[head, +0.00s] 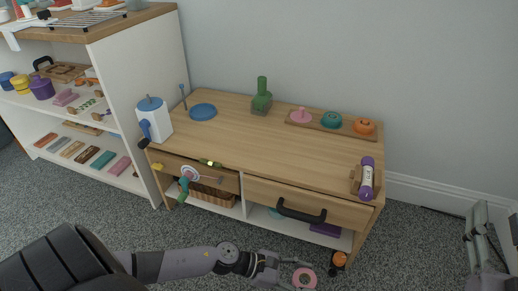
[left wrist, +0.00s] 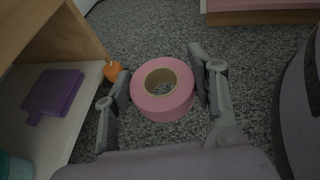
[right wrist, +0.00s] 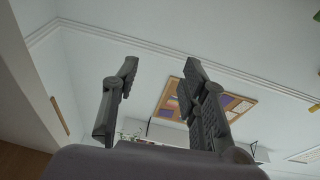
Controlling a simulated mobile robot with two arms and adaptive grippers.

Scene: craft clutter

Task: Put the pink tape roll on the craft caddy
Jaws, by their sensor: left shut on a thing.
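The pink tape roll (head: 312,280) is a ring at the lower edge of the head view, in front of the bench. My left gripper (head: 288,271) is shut on it. In the left wrist view the roll (left wrist: 165,112) sits between the two fingers (left wrist: 160,72), its round hole facing the camera, with grey carpet behind. I cannot tell for sure which thing is the craft caddy. My right gripper (head: 495,214) is at the far right of the head view; its fingers stand apart and empty in the right wrist view (right wrist: 160,66).
The wooden bench (head: 235,135) has free room on its middle top. On it are a blue plate (head: 203,111), green bottle (head: 262,98), knobbed board (head: 319,125) and purple roller (head: 367,178). A black-handled drawer (head: 340,206) faces front. A white shelf (head: 120,90) stands left.

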